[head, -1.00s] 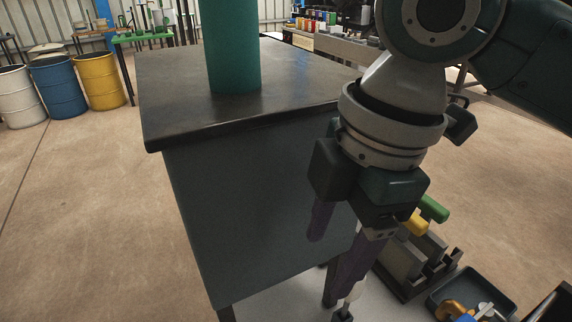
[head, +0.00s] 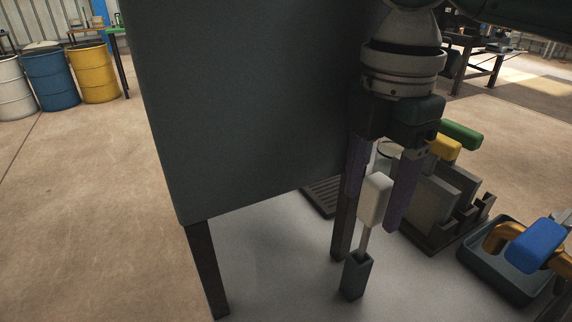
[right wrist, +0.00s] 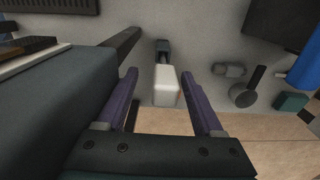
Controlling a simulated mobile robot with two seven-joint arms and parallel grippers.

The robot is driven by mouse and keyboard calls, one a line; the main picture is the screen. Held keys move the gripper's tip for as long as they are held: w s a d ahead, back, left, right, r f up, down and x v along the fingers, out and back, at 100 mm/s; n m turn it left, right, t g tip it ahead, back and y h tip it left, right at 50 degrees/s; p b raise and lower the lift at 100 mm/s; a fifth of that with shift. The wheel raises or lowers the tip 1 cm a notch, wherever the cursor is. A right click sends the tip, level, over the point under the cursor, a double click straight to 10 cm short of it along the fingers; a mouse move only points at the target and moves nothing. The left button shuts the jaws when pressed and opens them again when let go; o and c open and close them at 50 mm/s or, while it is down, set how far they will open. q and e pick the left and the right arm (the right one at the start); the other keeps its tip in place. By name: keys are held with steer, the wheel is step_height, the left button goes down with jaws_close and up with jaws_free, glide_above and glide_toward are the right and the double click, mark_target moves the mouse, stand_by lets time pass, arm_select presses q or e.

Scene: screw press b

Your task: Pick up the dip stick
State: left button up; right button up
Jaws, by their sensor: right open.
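The dip stick has a white block handle (head: 375,199) on a thin grey rod, standing upright in a small dark teal holder (head: 355,277) on the pale grey surface. My right gripper (head: 372,208) is open and points down, its purple fingers on either side of the handle in the head view. In the right wrist view the white handle (right wrist: 165,85) shows between the two open fingers (right wrist: 160,75), with gaps on both sides. The holder (right wrist: 162,53) shows beyond it. My left gripper is not in view.
A large dark box-shaped body on legs (head: 240,110) stands close to the left of my right gripper. A grey slotted rack (head: 435,195) and a dark tray (head: 495,270) with a blue-and-orange item (head: 535,245) stand to the right. Barrels (head: 55,78) are far left.

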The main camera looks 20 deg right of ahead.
mark_target(367, 230)
steer(key=f, duration=0.3)
steer(key=f+b, duration=0.1)
steer(key=f, duration=0.1)
steer(key=shift+s+a+f, duration=0.1)
steer(key=shift+s+f, duration=0.2)
jaws_close()
